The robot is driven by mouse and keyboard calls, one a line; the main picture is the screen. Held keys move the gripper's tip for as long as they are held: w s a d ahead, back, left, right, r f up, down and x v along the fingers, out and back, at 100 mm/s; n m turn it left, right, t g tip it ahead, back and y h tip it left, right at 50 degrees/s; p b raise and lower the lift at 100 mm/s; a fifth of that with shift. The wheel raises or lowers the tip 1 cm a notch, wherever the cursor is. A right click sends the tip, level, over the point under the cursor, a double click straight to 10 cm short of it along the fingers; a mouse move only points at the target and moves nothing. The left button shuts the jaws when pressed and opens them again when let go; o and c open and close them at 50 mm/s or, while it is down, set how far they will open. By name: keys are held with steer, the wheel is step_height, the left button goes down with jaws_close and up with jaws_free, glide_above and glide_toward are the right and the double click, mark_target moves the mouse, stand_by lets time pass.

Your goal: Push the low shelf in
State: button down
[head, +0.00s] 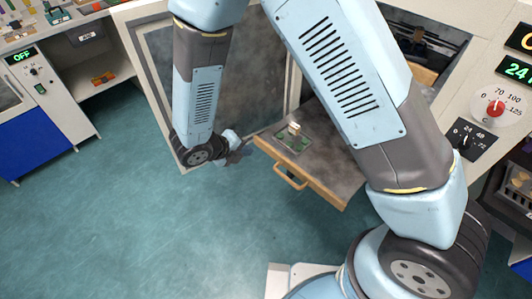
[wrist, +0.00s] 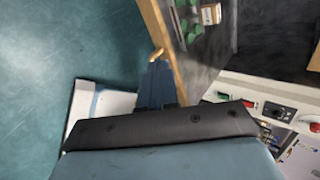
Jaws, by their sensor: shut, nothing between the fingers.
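The low shelf (head: 335,162) is pulled out of the cabinet at the right of centre in the head view. It has a dark top, a wooden front edge and a wooden bar handle (head: 290,178). A small tray with green pieces and a pale block (head: 294,136) rests on it. In the wrist view the shelf's dark top (wrist: 212,62) and wooden front show at upper right, with the handle (wrist: 156,54) jutting left. My gripper (head: 237,151) is shut and empty, just left of the shelf's front left corner; I cannot tell whether it touches.
An open cabinet door (head: 160,50) stands behind my forearm, left of the shelf. A control panel with a red knob (head: 495,108) is at the right. A blue and white bench unit (head: 45,140) is at the far left. The green floor before the shelf is clear.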

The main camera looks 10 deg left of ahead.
step_height(320, 180, down, 2)
steer(key=s+a+n, duration=0.1)
steer(key=n, duration=0.1)
glide_toward(272, 153)
steer(key=s+f+x, duration=0.1)
steer(key=x, duration=0.4)
steer(key=shift+w+d+r, duration=0.1)
steer(key=shift+w+d, duration=0.15)
steer(key=shift+w, duration=0.4)
steer(key=shift+w, duration=0.1)
